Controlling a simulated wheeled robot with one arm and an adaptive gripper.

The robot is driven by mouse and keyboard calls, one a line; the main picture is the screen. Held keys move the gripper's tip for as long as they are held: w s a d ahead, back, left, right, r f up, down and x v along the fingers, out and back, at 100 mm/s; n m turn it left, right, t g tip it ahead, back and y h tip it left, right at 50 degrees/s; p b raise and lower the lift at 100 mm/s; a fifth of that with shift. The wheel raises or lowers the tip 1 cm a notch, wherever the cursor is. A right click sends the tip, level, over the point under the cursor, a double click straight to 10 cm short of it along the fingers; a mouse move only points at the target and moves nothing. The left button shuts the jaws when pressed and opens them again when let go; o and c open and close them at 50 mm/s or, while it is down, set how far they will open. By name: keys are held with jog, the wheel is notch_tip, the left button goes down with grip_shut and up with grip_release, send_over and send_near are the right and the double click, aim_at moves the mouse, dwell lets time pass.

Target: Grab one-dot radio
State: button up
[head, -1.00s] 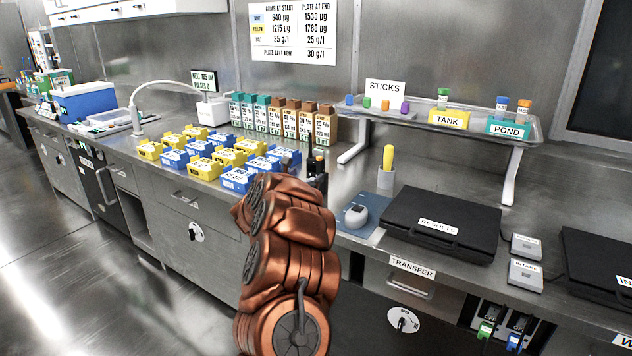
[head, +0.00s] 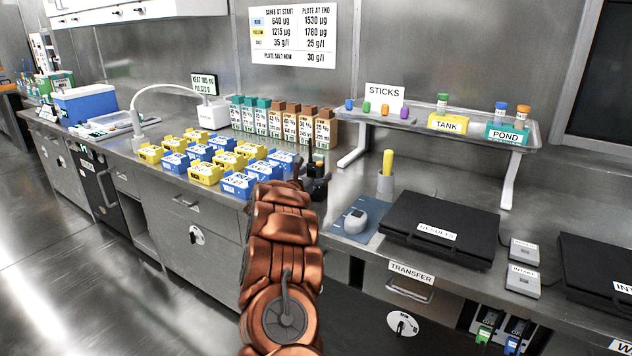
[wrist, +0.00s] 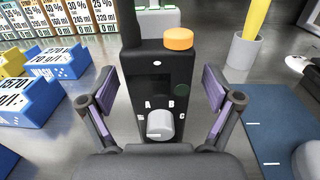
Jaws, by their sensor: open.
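A black radio (wrist: 155,65) stands upright in the wrist view, with one white dot on its front. It has a dark antenna, an orange knob on top and a grey dial low on its face. My gripper (wrist: 157,92) is open, with one finger left and one right of the radio's body. Gaps show on both sides, so it is not gripped. In the head view my gripper (head: 317,188) is at the counter beside the blue boxes. My copper arm hides part of that spot, and the radio is hard to separate from the dark fingers.
A grey object (wrist: 158,20) stands just behind the radio. Blue and yellow boxes (head: 236,185) are close on the left. A grey cup with a yellow stick (head: 386,183) and a blue mat (head: 350,228) are on the right. A black case (head: 440,225) lies farther right.

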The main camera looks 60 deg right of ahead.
jog(key=shift+w+d, duration=0.1)
jog(key=shift+d, duration=0.3)
jog(key=c, duration=1.4)
jog(key=shift+c, duration=0.2)
